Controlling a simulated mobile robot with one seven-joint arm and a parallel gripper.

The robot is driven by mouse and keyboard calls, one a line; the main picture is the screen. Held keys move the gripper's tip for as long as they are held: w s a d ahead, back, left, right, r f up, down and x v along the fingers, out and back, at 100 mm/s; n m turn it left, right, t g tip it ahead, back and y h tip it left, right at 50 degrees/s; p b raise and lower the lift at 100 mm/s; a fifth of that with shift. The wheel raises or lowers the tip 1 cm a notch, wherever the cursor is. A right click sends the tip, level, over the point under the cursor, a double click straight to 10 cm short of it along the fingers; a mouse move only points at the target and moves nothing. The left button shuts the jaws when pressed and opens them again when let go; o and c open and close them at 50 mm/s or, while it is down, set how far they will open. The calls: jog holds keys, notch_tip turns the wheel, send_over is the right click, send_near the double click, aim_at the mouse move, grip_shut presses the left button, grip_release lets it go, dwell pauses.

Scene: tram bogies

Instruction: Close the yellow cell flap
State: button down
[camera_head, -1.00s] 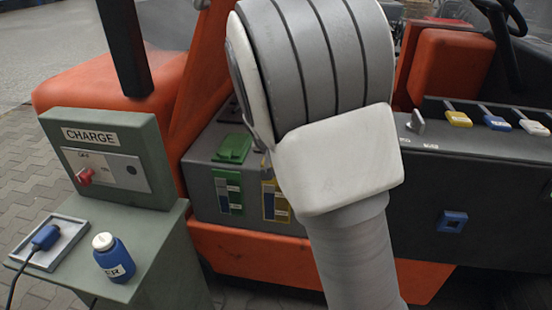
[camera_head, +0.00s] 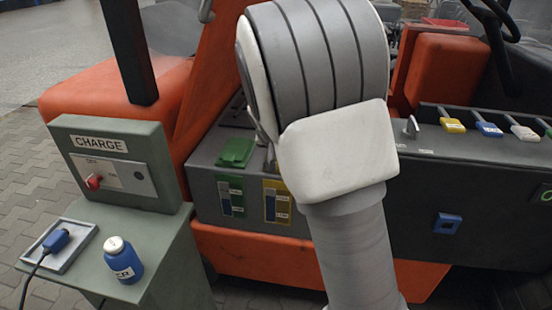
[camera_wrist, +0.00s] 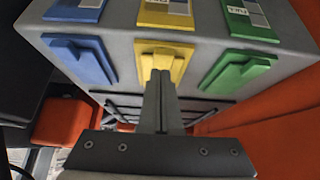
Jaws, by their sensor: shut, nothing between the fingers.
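In the wrist view the yellow cell flap (camera_wrist: 166,54) lies about flat on the grey battery box (camera_wrist: 120,62), between a blue flap (camera_wrist: 80,60) and a green flap (camera_wrist: 238,70). It looks about level with these two. My gripper (camera_wrist: 161,74) is shut and empty, its fingertips over the raised rib of the yellow flap. I cannot tell whether they touch it.
The green-grey charge box (camera_head: 118,165) stands at the left, with a blue bottle (camera_head: 123,262) and a blue plug (camera_head: 56,240) on its shelf. Coloured levers (camera_head: 489,129) and a black panel lie to the right. An orange body panel (camera_head: 245,250) runs below the battery box.

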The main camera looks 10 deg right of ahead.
jog(key=s+r+n+y+p, duration=0.15)
jog(key=s+r, duration=0.35)
jog(key=s, duration=0.6)
jog(key=s+a+r+n+b, duration=0.15)
jog(key=s+r, duration=0.25)
jog(key=s, duration=0.8)
jog(key=s+d+r+n+y+p, duration=0.15)
jog(key=s+r, duration=0.35)
jog(key=s, duration=0.6)
notch_tip(320, 180, up, 14)
jog(key=a+p, duration=0.1)
jog(key=p, duration=1.3)
jog(key=shift+f, duration=0.1)
